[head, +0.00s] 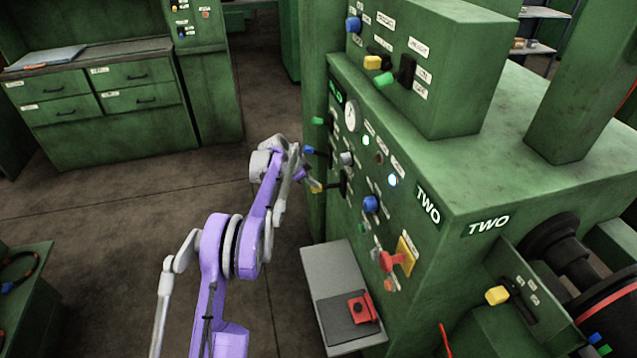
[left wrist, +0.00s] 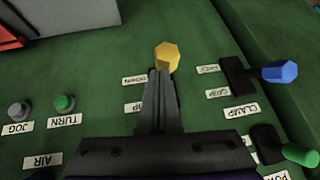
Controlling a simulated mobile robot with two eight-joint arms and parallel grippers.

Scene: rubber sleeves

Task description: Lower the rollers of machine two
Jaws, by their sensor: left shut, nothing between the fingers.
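Machine two (head: 428,205) is a green cabinet marked "TWO". On its front panel is a lever with a yellow knob (head: 317,188). In the left wrist view this yellow knob (left wrist: 167,55) stands between upside-down labels, one of which reads "DOWN" and another seems to read "UP". My left gripper (head: 308,180) is at this panel. Its two fingers (left wrist: 160,78) are shut together and empty, with their tips right at the yellow knob in the picture. I cannot tell whether they touch it. The lever's shaft is hidden behind the fingers. My right gripper is not in view.
A blue-handled lever (left wrist: 280,72) and a green-handled lever (left wrist: 299,155) sit close beside the fingers. Grey (left wrist: 18,110) and green (left wrist: 65,103) buttons are on the other side. A red switch (head: 393,262) and a grey pedal box (head: 330,262) are lower.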

